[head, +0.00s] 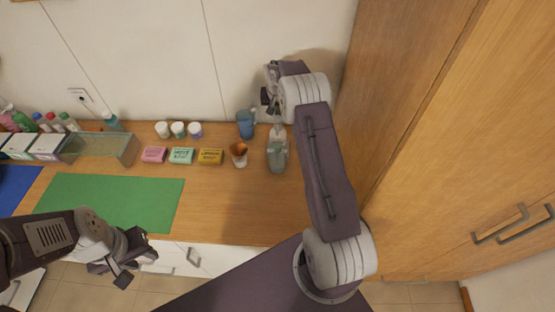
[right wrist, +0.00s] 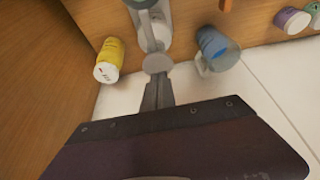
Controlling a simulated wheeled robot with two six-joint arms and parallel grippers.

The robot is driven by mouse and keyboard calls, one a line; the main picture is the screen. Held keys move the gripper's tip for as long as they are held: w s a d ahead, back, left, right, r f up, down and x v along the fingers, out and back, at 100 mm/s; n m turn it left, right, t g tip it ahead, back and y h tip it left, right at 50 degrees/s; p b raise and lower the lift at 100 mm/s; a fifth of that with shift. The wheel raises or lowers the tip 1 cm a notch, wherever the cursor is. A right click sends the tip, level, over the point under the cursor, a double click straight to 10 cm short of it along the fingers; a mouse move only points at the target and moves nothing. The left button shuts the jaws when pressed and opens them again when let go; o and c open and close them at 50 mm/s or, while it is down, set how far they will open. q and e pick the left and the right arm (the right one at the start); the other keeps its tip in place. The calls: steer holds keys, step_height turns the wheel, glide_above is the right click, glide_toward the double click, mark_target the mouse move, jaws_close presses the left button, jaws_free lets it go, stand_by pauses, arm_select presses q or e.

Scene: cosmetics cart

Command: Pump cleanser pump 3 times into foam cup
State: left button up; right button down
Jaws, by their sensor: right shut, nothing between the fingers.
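The cleanser pump (head: 277,157), a grey-green bottle, stands on the counter near the right cabinet. A small orange-brown cup (head: 239,153) stands just left of it, and a blue cup (head: 246,124) stands behind; I cannot tell for sure which is the foam cup. My right gripper (head: 266,98) is above the back of the counter, shut and empty. In the right wrist view its closed fingers (right wrist: 157,93) point at the pump's round grey top (right wrist: 158,63); I cannot tell whether they touch. My left gripper (head: 135,269) hangs open and empty before the counter's front edge.
Pink, mint and yellow boxes (head: 210,156) and several small jars (head: 178,129) stand left of the cups. A yellow bottle (right wrist: 108,60) shows beside the pump in the wrist view. A green mat (head: 110,202) and glass tray (head: 126,149) lie left. The front right counter is clear.

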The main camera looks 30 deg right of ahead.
step_height(320, 180, up, 6)
steer(key=p, duration=0.4)
stand_by(0.3)
